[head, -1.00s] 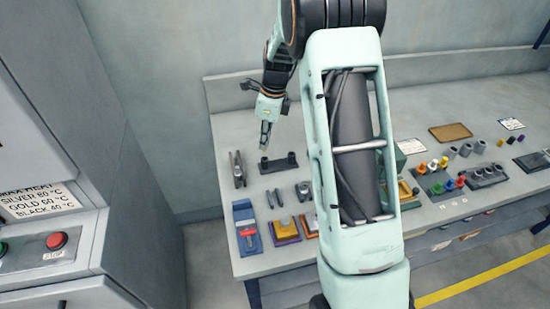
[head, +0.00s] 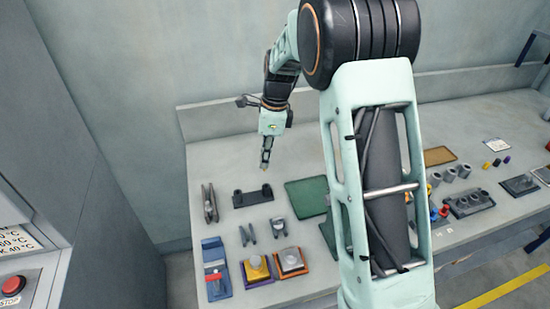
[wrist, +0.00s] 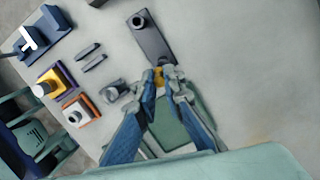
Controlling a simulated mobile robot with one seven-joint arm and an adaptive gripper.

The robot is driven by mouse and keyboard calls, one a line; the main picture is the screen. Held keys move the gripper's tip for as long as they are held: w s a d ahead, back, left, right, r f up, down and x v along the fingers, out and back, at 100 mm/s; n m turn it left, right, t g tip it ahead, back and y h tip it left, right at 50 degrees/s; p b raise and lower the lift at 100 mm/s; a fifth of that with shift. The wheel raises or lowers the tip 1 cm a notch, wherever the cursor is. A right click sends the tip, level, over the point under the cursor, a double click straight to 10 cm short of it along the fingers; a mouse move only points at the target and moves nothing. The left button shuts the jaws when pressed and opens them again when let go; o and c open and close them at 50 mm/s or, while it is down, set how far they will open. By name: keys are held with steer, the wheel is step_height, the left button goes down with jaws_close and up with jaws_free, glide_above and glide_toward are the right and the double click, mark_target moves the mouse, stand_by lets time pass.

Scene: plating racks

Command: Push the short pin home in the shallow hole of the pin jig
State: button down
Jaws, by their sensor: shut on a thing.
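The dark pin jig (head: 253,198) lies on the bench, a raised round socket at each end. In the wrist view the plate (wrist: 152,42) shows with its far socket (wrist: 140,20) clear; my fingertips cover its near end. My gripper (head: 264,168) points down above and behind the jig's right end in the head view. In the wrist view my gripper (wrist: 165,88) is shut on a small piece, with a bit of yellow (wrist: 158,74) showing at the fingertips. I take it for the short pin; most of it is hidden. I cannot tell whether it touches the jig.
A green plate (head: 306,194) lies right of the jig, a grey clamp-like part (head: 209,204) left. In front are two dark slim parts (head: 248,234), a small grey part (head: 279,229), a yellow block (head: 256,268), an orange-edged fixture (head: 291,262) and a blue fixture (head: 215,267).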

steer(key=shift+d+r, duration=0.15)
steer(key=shift+d, duration=0.05)
stand_by(0.5)
steer(key=shift+f+b, duration=1.55)
steer(key=shift+f, duration=1.4)
steer(key=shift+f+b, duration=0.35)
steer(key=shift+f, duration=1.05)
steer(key=c, duration=2)
jaws_free()
steer(key=shift+o, duration=0.2)
step_height(320, 180, up, 12)
steer(key=d, duration=0.1)
steer(key=shift+d, duration=0.4)
steer(key=shift+s+f, duration=0.1)
steer(key=shift+s, duration=0.05)
